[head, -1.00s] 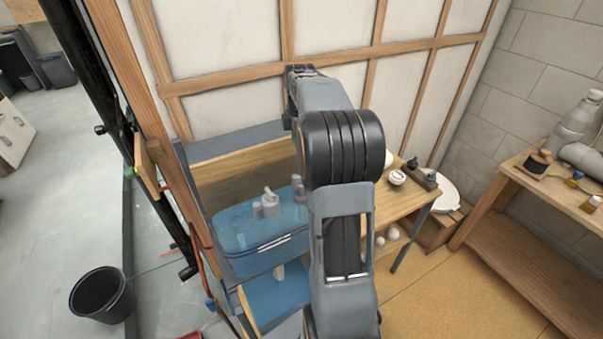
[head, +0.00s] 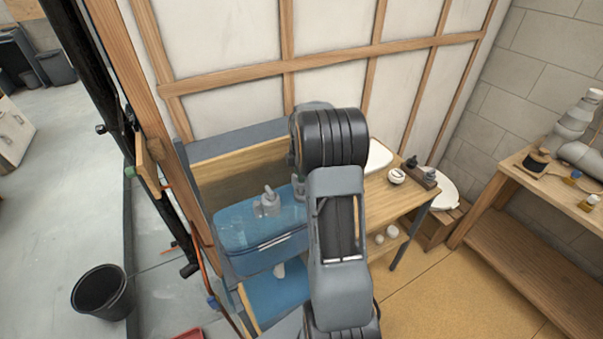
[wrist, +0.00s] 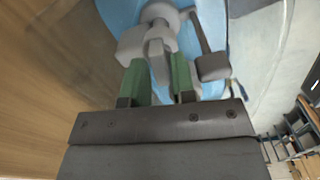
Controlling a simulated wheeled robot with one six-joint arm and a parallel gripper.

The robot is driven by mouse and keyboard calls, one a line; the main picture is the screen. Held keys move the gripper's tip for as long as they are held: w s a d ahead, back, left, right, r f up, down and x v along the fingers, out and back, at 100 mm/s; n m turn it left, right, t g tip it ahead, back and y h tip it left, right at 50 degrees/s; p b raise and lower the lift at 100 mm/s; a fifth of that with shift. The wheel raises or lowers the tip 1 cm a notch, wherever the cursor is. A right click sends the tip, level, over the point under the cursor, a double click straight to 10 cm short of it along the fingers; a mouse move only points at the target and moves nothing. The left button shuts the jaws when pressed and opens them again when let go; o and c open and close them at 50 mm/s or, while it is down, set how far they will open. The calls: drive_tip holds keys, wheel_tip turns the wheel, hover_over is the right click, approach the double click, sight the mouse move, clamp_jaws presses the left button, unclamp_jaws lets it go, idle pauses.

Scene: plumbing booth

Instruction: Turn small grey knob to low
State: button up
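A grey fitting (wrist: 160,14) with several stubby parts stands on the blue tank in the wrist view. One block-like grey end (wrist: 212,67) sits on a thin arm at the right; I cannot tell which part is the small grey knob. My gripper (wrist: 158,61) points at the fitting, its two green fingers apart. A narrow grey part of the fitting shows in the gap between them; contact cannot be told. In the head view grey fittings (head: 268,204) stand on the blue tank (head: 262,255), and my arm hides the gripper.
The tank is set in a wooden bench (head: 225,182) against the panelled wall. A white ball-like item (head: 396,176) and small bottles sit on the bench's right side. A black bucket (head: 101,292) stands on the floor at left. A wooden table (head: 540,180) stands at right.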

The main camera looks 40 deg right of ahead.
drive_tip(key=shift+f, duration=0.15)
clamp_jaws()
drive_tip(key=shift+m, duration=0.3)
